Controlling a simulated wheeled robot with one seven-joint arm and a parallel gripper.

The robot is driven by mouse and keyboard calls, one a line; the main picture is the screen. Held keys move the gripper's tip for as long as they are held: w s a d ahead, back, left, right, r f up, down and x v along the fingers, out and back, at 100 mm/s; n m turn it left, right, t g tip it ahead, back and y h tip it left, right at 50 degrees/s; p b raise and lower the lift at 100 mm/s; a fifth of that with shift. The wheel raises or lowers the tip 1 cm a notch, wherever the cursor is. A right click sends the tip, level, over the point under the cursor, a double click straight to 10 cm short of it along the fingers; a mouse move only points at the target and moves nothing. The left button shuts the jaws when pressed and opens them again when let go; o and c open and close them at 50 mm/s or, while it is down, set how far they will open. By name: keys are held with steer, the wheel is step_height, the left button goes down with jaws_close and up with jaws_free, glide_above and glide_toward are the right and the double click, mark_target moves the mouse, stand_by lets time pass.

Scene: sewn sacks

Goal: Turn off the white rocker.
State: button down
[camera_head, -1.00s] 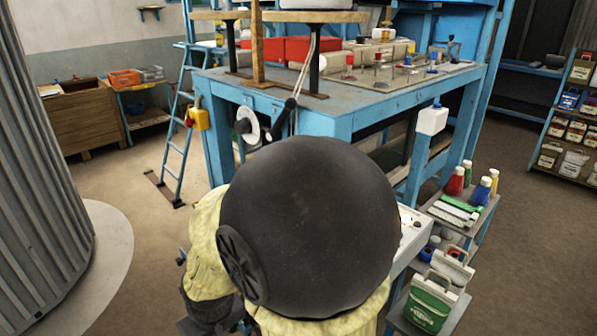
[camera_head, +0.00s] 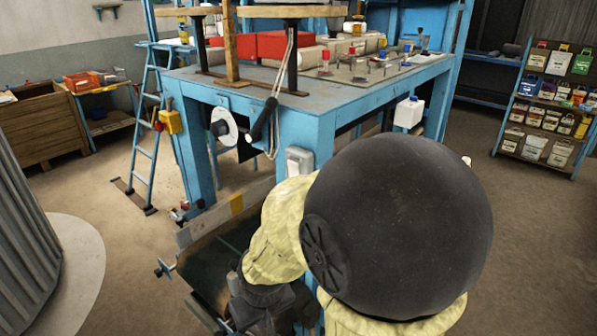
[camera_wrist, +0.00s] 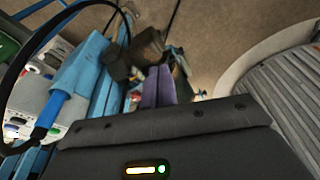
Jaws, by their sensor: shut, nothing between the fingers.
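A small pale grey-white box (camera_head: 299,160) is fixed to the front corner leg of the blue workbench in the head view, just above my yellow-sleeved arm. It looks like a switch box, but its rocker and the rocker's position are too small to tell. In the wrist view my gripper (camera_wrist: 159,72) shows as two narrow purple-grey fingers side by side, shut and empty. They are apart from the box as far as I can see. In the head view my dark arm hides part of the bench's right side, and the fingertips cannot be made out.
The blue workbench (camera_head: 330,112) carries red and pale sacks. A white disc (camera_head: 223,126) and a yellow box (camera_head: 171,121) hang at its left. A blue ladder (camera_head: 146,130) stands left. A shelf of bags (camera_head: 545,110) stands right. Brown floor is open at left and right.

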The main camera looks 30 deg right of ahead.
steer(key=shift+d, duration=0.1)
steer(key=shift+w, duration=0.1)
steer(key=w+a+r+n+t+h+p, duration=0.15)
steer(key=w+r+t, duration=0.25)
steer(key=w, duration=0.6)
steer(key=w+r+n+t+h+p, duration=0.15)
steer(key=w+r+t, duration=0.25)
steer(key=w, duration=0.5)
steer(key=s+d+r+g+h+p, duration=0.1)
steer(key=s+r+g+h+p, duration=0.1)
steer(key=r+h, duration=0.3)
steer(key=s+d+r+n+g+h+p, duration=0.1)
steer(key=s+d+r+g+h+p, duration=0.1)
steer(key=h, duration=0.8)
step_height(320, 180, up, 3)
steer(key=shift+s+d+f, duration=0.1)
steer(key=shift+s+d, duration=0.2)
steer(key=shift+s, duration=0.2)
